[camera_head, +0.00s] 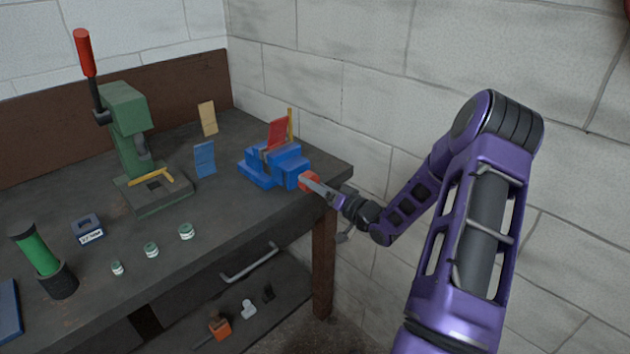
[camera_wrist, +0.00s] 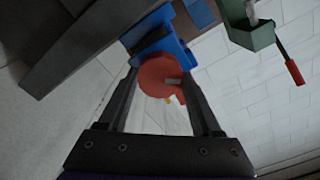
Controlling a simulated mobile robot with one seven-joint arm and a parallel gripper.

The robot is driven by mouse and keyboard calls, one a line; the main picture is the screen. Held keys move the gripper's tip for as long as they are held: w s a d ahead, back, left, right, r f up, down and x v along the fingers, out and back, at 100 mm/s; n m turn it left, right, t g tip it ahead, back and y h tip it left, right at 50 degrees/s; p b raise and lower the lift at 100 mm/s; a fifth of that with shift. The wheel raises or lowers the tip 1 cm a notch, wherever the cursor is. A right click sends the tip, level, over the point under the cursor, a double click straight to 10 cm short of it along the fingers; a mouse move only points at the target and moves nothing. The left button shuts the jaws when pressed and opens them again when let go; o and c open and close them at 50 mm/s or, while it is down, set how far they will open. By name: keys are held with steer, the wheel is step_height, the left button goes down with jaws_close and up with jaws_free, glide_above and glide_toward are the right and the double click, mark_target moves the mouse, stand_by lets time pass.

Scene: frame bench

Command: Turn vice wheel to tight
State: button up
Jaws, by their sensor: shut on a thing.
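The blue vice (camera_head: 272,168) sits at the right end of the dark workbench. A red plate and a yellow strip stand upright at its jaws. Its red wheel (camera_head: 309,181) faces right, toward my arm. My gripper (camera_head: 318,185) is at the wheel, shut on it. In the wrist view the red wheel (camera_wrist: 160,76) lies between the two fingers of my gripper (camera_wrist: 163,85), with the blue vice (camera_wrist: 165,40) behind it. The wheel's far side is hidden, and I cannot read how tight it is.
A green press (camera_head: 130,130) with a red-handled lever stands at the back left of the workbench (camera_head: 235,210). Several small jars (camera_head: 151,250) and a green cylinder in a dark cup (camera_head: 42,255) are on the left. A lower shelf holds small parts. A block wall is close behind the vice.

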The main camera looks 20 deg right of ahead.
steer(key=shift+d+f+m+p, duration=0.1)
steer(key=shift+m+p, duration=0.1)
steer(key=shift+m, duration=2.4)
steer(key=shift+d+f+m+p, duration=0.1)
steer(key=shift+m+p, duration=0.05)
steer(key=shift+m, duration=2.45)
steer(key=o, duration=1.2)
steer(key=shift+s, duration=0.1)
steer(key=shift+c, duration=0.2)
steer(key=shift+o, duration=1.1)
steer(key=shift+r, duration=0.1)
steer(key=shift+a, duration=0.1)
